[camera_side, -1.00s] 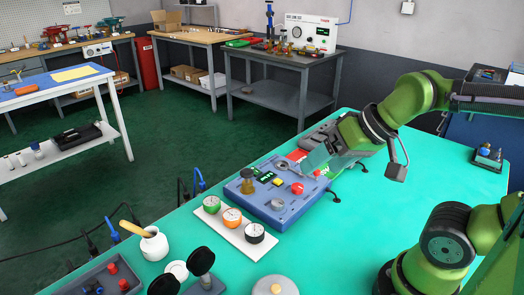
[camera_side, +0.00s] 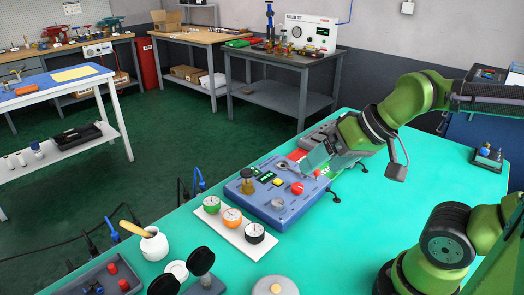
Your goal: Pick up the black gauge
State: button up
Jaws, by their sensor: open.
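The black gauge (camera_side: 254,233) has a white dial and sits at the right end of a white tray (camera_side: 226,227). An orange gauge (camera_side: 232,217) and a green gauge (camera_side: 212,205) stand beside it in a row. My gripper (camera_side: 308,170) is above the back right part of the blue positioner panel (camera_side: 270,207), behind and to the right of the black gauge and well apart from it. It is open. Its fingertips are small and partly hard to make out against the panel.
The blue panel with knobs and a brass fitting stands between my gripper and the gauges. A white jar (camera_side: 154,244) with a brush, a grey bin (camera_side: 105,278) and black round-headed items (camera_side: 201,262) lie at the front left. The green table (camera_side: 345,250) is clear to the right.

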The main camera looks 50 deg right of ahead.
jog(key=shift+f, duration=0.1)
jog(key=n+g+h, duration=0.2)
jog(key=n+g, duration=0.4)
jog(key=g, duration=0.1)
send_over(255, 229)
notch_tip(255, 229, down, 7)
notch_tip(255, 229, down, 16)
jog(key=shift+f, duration=0.1)
jog(key=shift+c, duration=0.5)
jog(key=c, duration=1.1)
